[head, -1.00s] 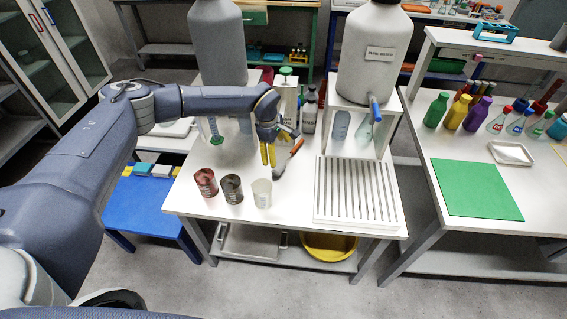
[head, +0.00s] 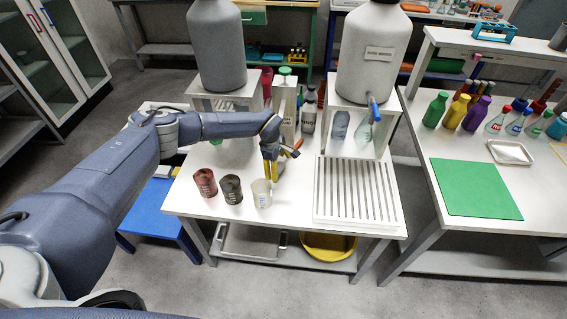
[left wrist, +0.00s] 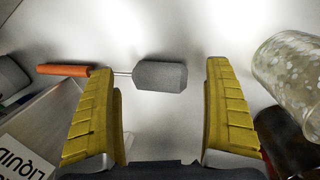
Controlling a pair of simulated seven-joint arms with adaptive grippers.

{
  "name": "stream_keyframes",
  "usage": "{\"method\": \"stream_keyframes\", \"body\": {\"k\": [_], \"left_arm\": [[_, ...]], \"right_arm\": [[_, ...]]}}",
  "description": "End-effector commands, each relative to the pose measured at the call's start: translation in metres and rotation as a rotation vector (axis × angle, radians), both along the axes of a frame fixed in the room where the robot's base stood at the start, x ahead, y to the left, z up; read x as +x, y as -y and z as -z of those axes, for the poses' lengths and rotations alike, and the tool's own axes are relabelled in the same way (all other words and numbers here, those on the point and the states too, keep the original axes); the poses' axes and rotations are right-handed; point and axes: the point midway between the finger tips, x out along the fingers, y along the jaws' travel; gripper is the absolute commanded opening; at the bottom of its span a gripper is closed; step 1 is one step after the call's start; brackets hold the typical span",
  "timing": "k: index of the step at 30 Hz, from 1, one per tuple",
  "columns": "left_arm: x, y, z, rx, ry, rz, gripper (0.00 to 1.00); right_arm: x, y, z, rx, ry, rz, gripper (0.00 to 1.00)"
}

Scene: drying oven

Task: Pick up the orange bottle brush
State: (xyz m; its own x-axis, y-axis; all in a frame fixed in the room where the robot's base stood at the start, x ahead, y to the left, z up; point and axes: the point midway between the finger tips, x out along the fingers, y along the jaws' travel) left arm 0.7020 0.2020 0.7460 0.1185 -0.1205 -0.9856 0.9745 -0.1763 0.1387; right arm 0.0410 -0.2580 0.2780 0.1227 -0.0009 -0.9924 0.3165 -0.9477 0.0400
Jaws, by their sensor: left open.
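The bottle brush lies on the white table; in the left wrist view its orange handle (left wrist: 63,70) is at the left and its grey bristle head (left wrist: 160,76) is at the middle. My left gripper (left wrist: 160,90) is open, with its yellow fingers on either side of the bristle head and the left finger overlapping the thin metal stem. In the head view the left gripper (head: 272,172) points down over the table, and the orange handle (head: 298,144) shows just behind it to the right; the rest of the brush is mostly hidden. My right gripper is not in view.
A whitish beaker (head: 262,194) stands close to the gripper, with a dark beaker (head: 231,190) and a red one (head: 205,183) to its left. A slotted drying rack (head: 350,192) lies to the right. Bottles (head: 309,112) stand behind.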

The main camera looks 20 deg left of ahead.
Motion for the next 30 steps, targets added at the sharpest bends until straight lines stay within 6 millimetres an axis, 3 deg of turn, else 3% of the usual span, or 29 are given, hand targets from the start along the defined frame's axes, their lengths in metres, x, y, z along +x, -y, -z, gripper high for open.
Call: {"method": "stream_keyframes", "body": {"k": [6,16,30], "left_arm": [[0.003,0.003,0.019,-0.001,0.000,-0.001,0.85],[0.003,0.003,0.021,0.000,0.001,0.000,0.86],[0.003,0.003,0.021,0.000,0.001,0.001,0.31]], "right_arm": [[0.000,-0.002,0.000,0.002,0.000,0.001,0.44],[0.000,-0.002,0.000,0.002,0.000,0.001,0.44],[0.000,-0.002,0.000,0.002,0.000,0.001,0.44]]}}
